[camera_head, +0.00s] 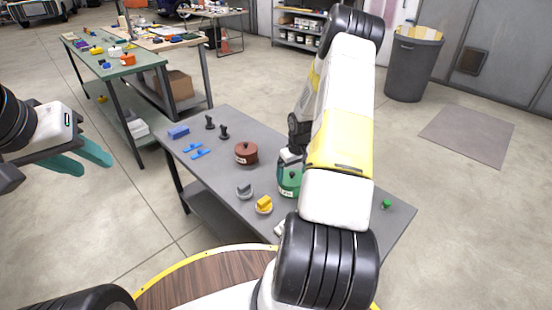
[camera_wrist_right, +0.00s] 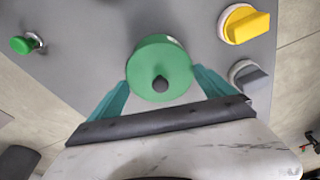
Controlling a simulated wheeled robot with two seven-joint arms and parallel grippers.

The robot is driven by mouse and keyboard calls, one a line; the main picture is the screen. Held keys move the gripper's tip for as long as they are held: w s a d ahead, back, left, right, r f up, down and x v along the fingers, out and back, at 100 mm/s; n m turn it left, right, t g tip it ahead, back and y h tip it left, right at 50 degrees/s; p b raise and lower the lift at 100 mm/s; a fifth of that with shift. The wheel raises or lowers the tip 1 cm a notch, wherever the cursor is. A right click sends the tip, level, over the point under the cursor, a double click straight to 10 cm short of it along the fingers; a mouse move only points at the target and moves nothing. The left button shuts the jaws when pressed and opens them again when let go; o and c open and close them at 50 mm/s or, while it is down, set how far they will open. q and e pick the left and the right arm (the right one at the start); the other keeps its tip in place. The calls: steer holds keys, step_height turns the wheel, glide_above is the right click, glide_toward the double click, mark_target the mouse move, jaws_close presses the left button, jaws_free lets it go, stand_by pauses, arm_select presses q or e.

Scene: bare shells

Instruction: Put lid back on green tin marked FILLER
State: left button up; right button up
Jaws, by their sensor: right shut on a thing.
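The green tin (camera_head: 289,186) stands upright on the grey table, a white label on its side too small to read. The green lid with a dark knob (camera_wrist_right: 150,80) lies between the teal fingers of my right gripper (camera_wrist_right: 160,88) in the wrist view. The gripper is shut on the lid, which is over the tin; whether it is seated or slightly above the tin I cannot tell. In the head view my right arm hides much of this spot. My left gripper (camera_head: 97,165) is open and empty, left of the table.
On the grey table (camera_head: 225,175) are a brown lidded pot (camera_head: 246,152), a grey knob (camera_head: 244,191), a yellow knob (camera_head: 264,204), a green knob (camera_head: 386,204), blue pieces (camera_head: 196,151) and two black knobs (camera_head: 224,131). A bin (camera_head: 411,68) stands beyond on the floor.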

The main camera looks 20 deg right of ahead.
steer(key=shift+f, duration=0.1)
stand_by(0.7)
steer(key=o, duration=1)
steer(key=shift+r, duration=3.5)
steer(key=shift+c, duration=0.3)
jaws_close()
steer(key=shift+f, duration=0.2)
